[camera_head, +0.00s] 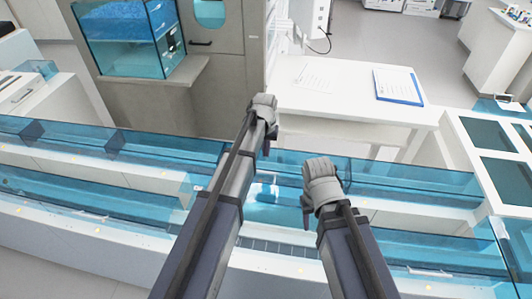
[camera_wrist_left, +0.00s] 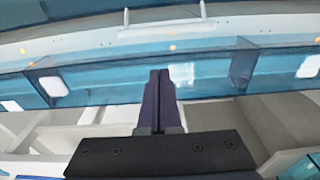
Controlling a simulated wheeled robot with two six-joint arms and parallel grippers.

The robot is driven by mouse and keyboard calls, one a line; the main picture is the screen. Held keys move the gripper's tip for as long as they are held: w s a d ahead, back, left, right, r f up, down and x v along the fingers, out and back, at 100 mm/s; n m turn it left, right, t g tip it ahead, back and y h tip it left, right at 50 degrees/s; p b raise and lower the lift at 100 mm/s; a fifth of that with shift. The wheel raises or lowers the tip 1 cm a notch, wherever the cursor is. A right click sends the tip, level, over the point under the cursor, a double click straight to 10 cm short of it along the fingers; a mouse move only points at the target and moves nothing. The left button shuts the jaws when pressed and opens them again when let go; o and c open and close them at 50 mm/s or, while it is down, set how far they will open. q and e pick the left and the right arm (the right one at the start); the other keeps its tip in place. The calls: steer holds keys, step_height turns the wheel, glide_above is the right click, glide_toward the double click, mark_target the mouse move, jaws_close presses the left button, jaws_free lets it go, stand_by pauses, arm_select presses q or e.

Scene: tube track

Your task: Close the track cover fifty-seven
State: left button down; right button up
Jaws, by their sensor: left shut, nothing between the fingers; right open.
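The track (camera_head: 95,215) runs across the head view with blue see-through covers (camera_head: 140,147) along it; I cannot read which one is cover fifty-seven. Between my arms a section shows a bright patch and a small white-and-blue item (camera_head: 264,187) inside. My left gripper (camera_wrist_left: 160,76) is shut and empty, its fingers over a blue see-through panel (camera_wrist_left: 210,72) in the left wrist view; touching or apart is unclear. In the head view my left wrist (camera_head: 262,108) is beyond the far track wall. My right gripper (camera_head: 306,212) is open over the track, its fingers partly hidden.
A white table (camera_head: 340,95) with a blue-edged clipboard (camera_head: 398,86) stands behind the track. A cabinet with a blue see-through tank (camera_head: 125,40) is at the back left. A white frame with dark panels (camera_head: 490,135) stands at the right. Floor is open at the back.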

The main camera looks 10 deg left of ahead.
arm_select(q)
step_height(320, 180, down, 6)
steer(key=s+b, duration=0.2)
steer(key=b, duration=0.3)
steer(key=shift+s, duration=0.35)
steer(key=shift+s+r, duration=0.1)
steer(key=shift+r, duration=0.05)
